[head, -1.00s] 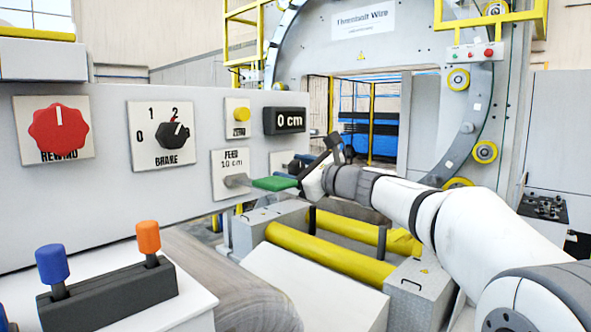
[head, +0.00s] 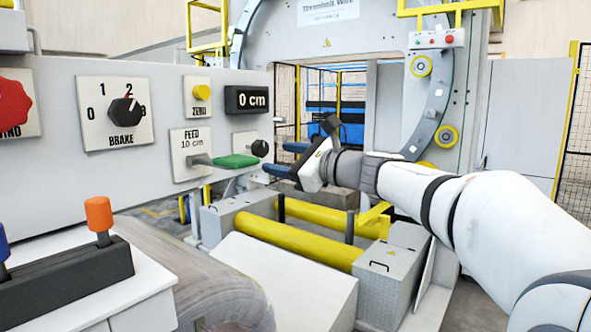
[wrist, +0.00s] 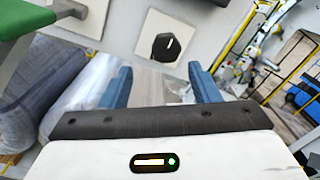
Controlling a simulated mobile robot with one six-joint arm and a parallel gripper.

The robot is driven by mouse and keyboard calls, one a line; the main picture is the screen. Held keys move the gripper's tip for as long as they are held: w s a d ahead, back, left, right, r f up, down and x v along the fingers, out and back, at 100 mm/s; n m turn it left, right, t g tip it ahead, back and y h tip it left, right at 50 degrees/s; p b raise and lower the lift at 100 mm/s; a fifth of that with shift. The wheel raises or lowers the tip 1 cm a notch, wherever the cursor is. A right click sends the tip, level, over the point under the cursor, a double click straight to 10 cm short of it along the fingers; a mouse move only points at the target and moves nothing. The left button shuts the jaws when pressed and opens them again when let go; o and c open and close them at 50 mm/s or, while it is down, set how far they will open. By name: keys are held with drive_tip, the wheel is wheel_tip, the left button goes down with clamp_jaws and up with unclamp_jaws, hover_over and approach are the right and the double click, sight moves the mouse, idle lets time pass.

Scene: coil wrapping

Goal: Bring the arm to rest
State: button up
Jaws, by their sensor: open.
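My arm reaches in from the right in the head view. My gripper (head: 280,157) is open, its two blue fingers pointing left toward the control panel (head: 60,160), with nothing between them. It is just right of the green-handled FEED lever (head: 236,161) and a black knob (head: 259,148), apart from the lever. In the wrist view the blue fingers (wrist: 159,70) stand wide apart, the black knob (wrist: 165,46) shows beyond them, and part of the green handle (wrist: 22,18) is at the upper left.
The BRAKE dial (head: 126,110), yellow ZERO button (head: 202,93) and 0 cm display (head: 247,99) are on the panel. Yellow rollers (head: 300,240) lie below my gripper. A large ring machine (head: 440,100) stands behind. An orange-topped lever (head: 99,214) is at the lower left.

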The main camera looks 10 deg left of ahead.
drive_tip(key=s+d+f+n+g+h, duration=0.2)
drive_tip(key=s+d+f+n+h, duration=0.3)
drive_tip(key=s+d+f, duration=0.3)
drive_tip(key=s+d+f+n+g+h, duration=0.2)
drive_tip(key=s+d+f+n+h, duration=0.3)
drive_tip(key=s+f, duration=0.6)
drive_tip(key=s+d+f+n+g+h, duration=0.2)
drive_tip(key=s+d+f+n+h, duration=0.3)
drive_tip(key=s+d+f+n, duration=0.3)
drive_tip(key=s+d+f, duration=0.1)
drive_tip(key=d+f, duration=0.3)
drive_tip(key=f, duration=0.4)
drive_tip(key=shift+s+n, duration=0.3)
drive_tip(key=shift+s, duration=0.05)
drive_tip(key=shift+r, duration=0.15)
drive_tip(key=shift+c, duration=0.2)
